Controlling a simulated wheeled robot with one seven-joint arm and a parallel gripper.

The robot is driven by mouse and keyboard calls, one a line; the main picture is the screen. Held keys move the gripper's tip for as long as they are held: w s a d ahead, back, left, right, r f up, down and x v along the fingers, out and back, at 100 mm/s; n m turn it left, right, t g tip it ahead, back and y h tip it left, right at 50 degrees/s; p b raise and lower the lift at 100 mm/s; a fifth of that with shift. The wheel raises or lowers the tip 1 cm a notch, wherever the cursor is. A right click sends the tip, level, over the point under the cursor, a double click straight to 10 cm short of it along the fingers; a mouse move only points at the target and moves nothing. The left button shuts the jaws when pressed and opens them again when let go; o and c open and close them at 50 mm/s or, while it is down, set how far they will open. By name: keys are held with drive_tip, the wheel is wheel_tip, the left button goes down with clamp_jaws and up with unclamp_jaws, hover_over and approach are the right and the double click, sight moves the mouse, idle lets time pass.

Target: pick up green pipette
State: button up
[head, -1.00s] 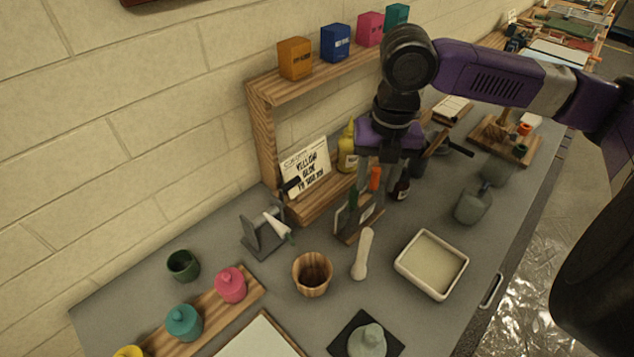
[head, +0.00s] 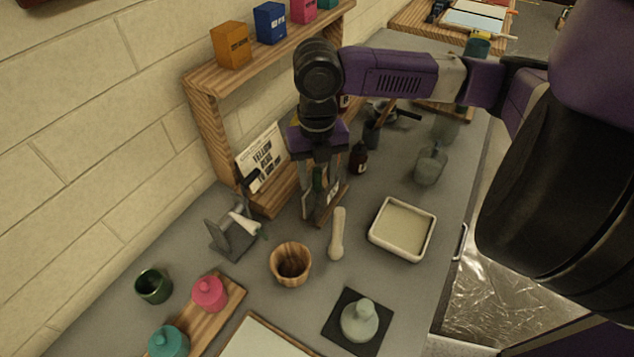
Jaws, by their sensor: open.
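A dark green upright piece that looks like the green pipette (head: 318,181) stands in a small wooden rack (head: 327,217) in the middle of the bench. My gripper (head: 319,194) points down over this rack. Its fingers are apart, with the green piece showing between them in this view. I see no clear grip on it, and its lower part is partly hidden by the fingers and rack.
A wooden shelf (head: 205,125) with coloured boxes stands close behind. A pestle (head: 337,235), wooden cup (head: 289,266) and white-rimmed tray (head: 373,240) lie in front. A grey stand (head: 226,240) is to the left, a dark bottle (head: 358,158) to the right.

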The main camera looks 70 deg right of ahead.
drive_tip(key=c, duration=0.8)
drive_tip(key=shift+r, duration=0.1)
wheel_tip(320, 180, up, 20)
drive_tip(key=p, duration=0.2)
drive_tip(key=shift+p, duration=0.3)
